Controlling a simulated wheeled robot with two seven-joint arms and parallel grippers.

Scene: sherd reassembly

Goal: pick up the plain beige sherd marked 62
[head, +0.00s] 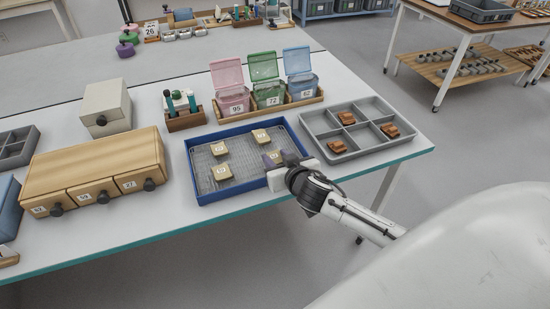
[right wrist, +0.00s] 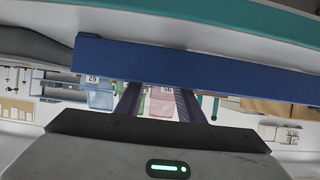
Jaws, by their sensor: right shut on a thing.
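Several plain beige sherds with small marks lie on the mesh floor of a blue tray (head: 192,165) in the head view. One is at the back left (head: 219,149), one at the front left (head: 222,172) and one at the back right (head: 261,136). My right gripper (head: 275,158) reaches over the tray's right side and is shut on a beige sherd (head: 270,160), partly hidden by the fingers. I cannot read its mark. In the right wrist view the blue tray wall (right wrist: 200,68) hides the fingertips and the sherd. My left gripper is not in view.
A grey compartment tray (head: 316,127) with brown sherds stands right of the blue tray. Lidded pink (head: 232,100), green (head: 268,94) and blue (head: 301,87) boxes stand behind. A wooden drawer unit (head: 95,168) is at left. The table's front edge is near.

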